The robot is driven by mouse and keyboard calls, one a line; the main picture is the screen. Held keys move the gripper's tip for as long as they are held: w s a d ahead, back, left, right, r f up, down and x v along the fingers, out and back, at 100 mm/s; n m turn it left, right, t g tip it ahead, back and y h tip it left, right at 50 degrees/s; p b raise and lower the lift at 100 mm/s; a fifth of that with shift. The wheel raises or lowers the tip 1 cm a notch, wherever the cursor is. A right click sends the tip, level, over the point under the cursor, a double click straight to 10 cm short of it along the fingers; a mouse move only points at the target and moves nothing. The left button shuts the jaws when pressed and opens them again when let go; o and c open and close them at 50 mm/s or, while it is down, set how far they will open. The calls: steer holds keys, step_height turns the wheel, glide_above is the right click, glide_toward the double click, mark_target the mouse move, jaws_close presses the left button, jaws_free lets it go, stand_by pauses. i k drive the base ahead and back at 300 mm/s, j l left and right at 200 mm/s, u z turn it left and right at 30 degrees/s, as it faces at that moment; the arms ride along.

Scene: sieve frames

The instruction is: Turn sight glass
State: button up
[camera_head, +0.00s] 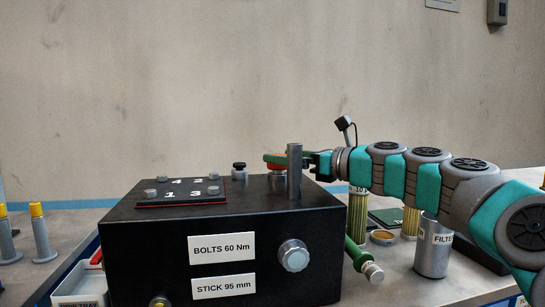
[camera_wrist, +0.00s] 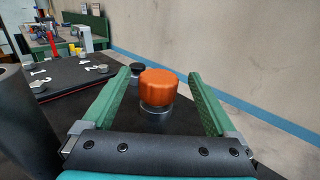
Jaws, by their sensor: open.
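The sight glass is probably the round silver-rimmed pale disc (camera_head: 293,255) on the front face of the black box (camera_head: 130,245); it is not seen in the wrist view. An orange cap (camera_head: 276,158) on a metal neck stands on top of the box; it also shows in the wrist view (camera_wrist: 158,86). My gripper (camera_head: 300,157) reaches in from the right at the height of this cap. In the wrist view my gripper (camera_wrist: 158,76) is open, with one green finger on each side of the orange cap and a gap on both sides.
A black knob (camera_head: 239,172) and a plate with numbered bolts (camera_head: 180,192) are on the box top. To the right stand a filter cup (camera_head: 432,255), filter cartridges (camera_head: 357,218) and a green-handled tool (camera_head: 357,255).

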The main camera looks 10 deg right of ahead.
mark_target(295, 257)
steer(key=k+l, duration=0.35)
steer(key=l, duration=0.15)
steer(key=k+l, duration=0.4)
steer(key=l, duration=0.1)
